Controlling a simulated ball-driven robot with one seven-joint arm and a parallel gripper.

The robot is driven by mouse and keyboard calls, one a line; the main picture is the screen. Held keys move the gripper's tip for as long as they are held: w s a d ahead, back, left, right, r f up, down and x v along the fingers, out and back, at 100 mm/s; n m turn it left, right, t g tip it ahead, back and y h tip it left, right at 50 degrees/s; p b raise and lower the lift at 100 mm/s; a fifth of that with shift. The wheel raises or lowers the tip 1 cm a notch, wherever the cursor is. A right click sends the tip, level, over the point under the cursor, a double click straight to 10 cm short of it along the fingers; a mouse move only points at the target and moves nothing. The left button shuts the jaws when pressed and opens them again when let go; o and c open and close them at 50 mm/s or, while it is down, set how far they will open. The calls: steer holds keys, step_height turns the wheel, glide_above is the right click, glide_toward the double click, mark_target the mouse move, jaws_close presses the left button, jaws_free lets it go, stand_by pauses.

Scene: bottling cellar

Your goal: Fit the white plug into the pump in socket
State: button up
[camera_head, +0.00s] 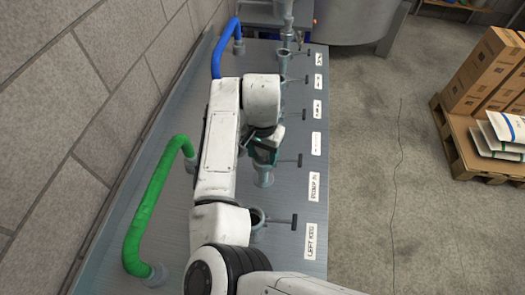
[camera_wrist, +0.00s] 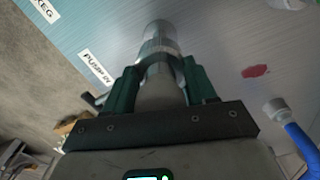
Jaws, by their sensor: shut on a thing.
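My gripper (camera_head: 264,150), with dark green fingers, is over the pump in socket (camera_head: 264,177), a grey upright pipe with a side handle. In the wrist view my gripper (camera_wrist: 160,88) is shut on a pale grey-white cylindrical piece, which I take as the white plug (camera_wrist: 160,92). The grey pipe of the socket (camera_wrist: 160,40) lies straight beyond the plug, in line with it. The fingers hide where they meet, so I cannot tell how deep the plug sits. The pump in label (camera_wrist: 95,69) is beside the socket, and it also shows in the head view (camera_head: 314,187).
The left keg socket (camera_head: 257,217) stands nearer, with its label (camera_head: 311,240). More sockets line the metal bench (camera_head: 180,225) farther back. A green hose (camera_head: 150,200) and a blue hose (camera_head: 218,50) arch along the wall side. A pallet with cartons (camera_head: 480,75) stands right.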

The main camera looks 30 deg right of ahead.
steer(key=o, duration=1.1)
steer(key=shift+o, duration=0.2)
step_height(320, 180, up, 11)
steer(key=shift+f+b, duration=0.15)
steer(key=shift+b, duration=0.55)
steer(key=s+d+f+n+t+h, duration=0.1)
steer(key=s+d+f+n+h, duration=0.2)
steer(key=d, duration=0.6)
steer(key=s+d+f+t+h, duration=0.1)
steer(key=s+d+f, duration=0.35)
steer(key=d, duration=0.45)
steer(key=s+a+f+n+y, duration=0.2)
steer(key=s+a+f, duration=0.3)
steer(key=s, duration=0.6)
steer(key=s+a+f+n+g+y, duration=0.1)
steer(key=s+a+f+n, duration=0.3)
steer(key=s, duration=0.7)
step_height(320, 180, down, 3)
steer(key=shift+a+r+n+y, duration=0.15)
steer(key=shift+a+n+y, duration=0.15)
steer(key=shift+a+y, duration=0.15)
